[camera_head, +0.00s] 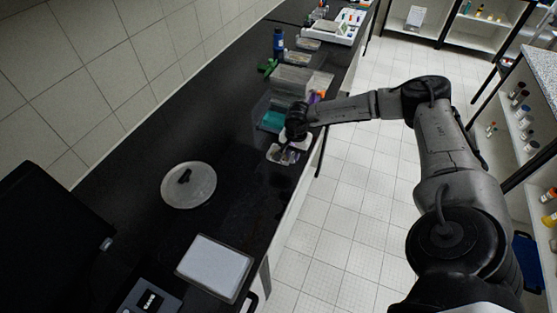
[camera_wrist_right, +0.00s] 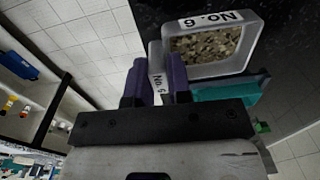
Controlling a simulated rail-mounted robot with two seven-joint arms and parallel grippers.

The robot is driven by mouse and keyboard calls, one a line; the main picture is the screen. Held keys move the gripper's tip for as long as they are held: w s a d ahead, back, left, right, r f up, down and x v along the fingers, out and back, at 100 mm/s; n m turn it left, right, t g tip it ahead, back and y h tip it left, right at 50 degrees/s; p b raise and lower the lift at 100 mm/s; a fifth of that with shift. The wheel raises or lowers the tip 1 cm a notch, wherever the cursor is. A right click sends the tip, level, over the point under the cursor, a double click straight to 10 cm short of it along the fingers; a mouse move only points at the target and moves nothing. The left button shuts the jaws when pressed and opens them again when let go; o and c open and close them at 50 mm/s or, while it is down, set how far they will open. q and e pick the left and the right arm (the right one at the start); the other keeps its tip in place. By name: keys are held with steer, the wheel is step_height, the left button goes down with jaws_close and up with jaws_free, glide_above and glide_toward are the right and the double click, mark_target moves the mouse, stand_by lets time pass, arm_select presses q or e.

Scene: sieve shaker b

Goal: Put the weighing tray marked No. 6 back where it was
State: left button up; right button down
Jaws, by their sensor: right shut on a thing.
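The weighing tray marked No. 6 (camera_wrist_right: 208,68) is a clear, boxy tray holding brownish grains. "No. 6" labels show on its far rim and on the wall between my fingers. My right gripper (camera_wrist_right: 156,86) is shut on that near wall, with one dark purple finger on each side. In the head view the tray (camera_head: 279,156) is at the bench's right edge, and my right gripper (camera_head: 296,141) partly covers it. I cannot tell whether the tray touches the bench. My left gripper is not in view.
A clear bin with a teal thing (camera_head: 271,119) is just behind the tray. Beyond are a larger clear box (camera_head: 292,77), a blue bottle (camera_head: 278,42) and a white rack (camera_head: 338,27). A round lid (camera_head: 201,189) and a white-topped device (camera_head: 215,266) are nearer. Bare black bench lies between.

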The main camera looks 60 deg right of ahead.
steer(key=w+f, duration=0.1)
steer(key=w, duration=0.1)
steer(key=w+f, duration=0.2)
steer(key=w, duration=0.1)
steer(key=shift+w+d+f, duration=0.2)
steer(key=shift+w+d, duration=0.1)
steer(key=shift+d, duration=0.05)
steer(key=shift+f, duration=2)
steer(key=shift+f, duration=0.1)
steer(key=c, duration=1.5)
jaws_free()
steer(key=o, duration=0.4)
steer(key=shift+o, duration=0.2)
